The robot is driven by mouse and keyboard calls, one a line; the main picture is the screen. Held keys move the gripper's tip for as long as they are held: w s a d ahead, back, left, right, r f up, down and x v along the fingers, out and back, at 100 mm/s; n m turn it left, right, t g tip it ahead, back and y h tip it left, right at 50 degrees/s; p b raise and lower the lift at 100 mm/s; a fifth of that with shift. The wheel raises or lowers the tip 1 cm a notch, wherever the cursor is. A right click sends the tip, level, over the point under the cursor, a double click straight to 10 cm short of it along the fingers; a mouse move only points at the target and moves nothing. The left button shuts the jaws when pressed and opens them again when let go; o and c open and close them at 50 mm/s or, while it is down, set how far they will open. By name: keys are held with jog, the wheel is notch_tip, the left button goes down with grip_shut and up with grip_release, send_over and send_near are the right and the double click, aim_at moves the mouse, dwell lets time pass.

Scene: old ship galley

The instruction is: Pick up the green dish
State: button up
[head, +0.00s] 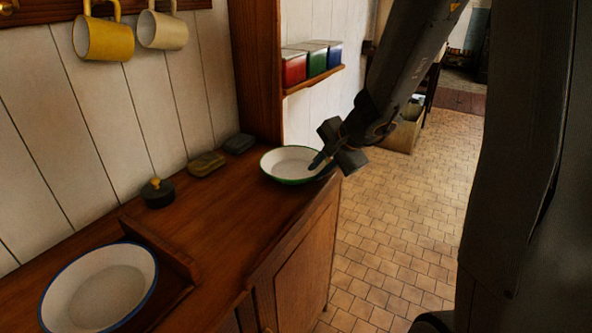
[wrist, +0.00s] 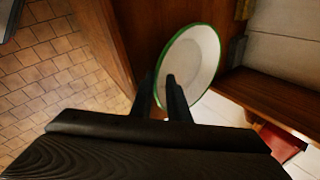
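The green dish (head: 288,163) is a shallow white bowl with a green rim. It sits at the far right end of the wooden counter, near its edge. In the wrist view the dish (wrist: 199,62) shows its white inside. My gripper (head: 323,163) is at the dish's right side. In the wrist view my gripper (wrist: 160,80) has its two fingers apart, one over the inside of the dish and one outside, with the rim between them. Whether either finger touches the rim is unclear.
The wooden counter (head: 215,215) also holds a blue-rimmed white bowl (head: 98,290), a dark pot with a yellow knob (head: 158,193) and two small blocks (head: 206,164). A shelf with tins (head: 293,67) stands behind the dish. Tiled floor (head: 400,220) lies open to the right.

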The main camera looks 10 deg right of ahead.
aim_at(313, 176)
jog(key=x, duration=0.4)
jog(key=shift+a+f, duration=0.1)
jog(key=shift+f, duration=0.15)
grip_shut()
jog(key=shift+r, duration=0.1)
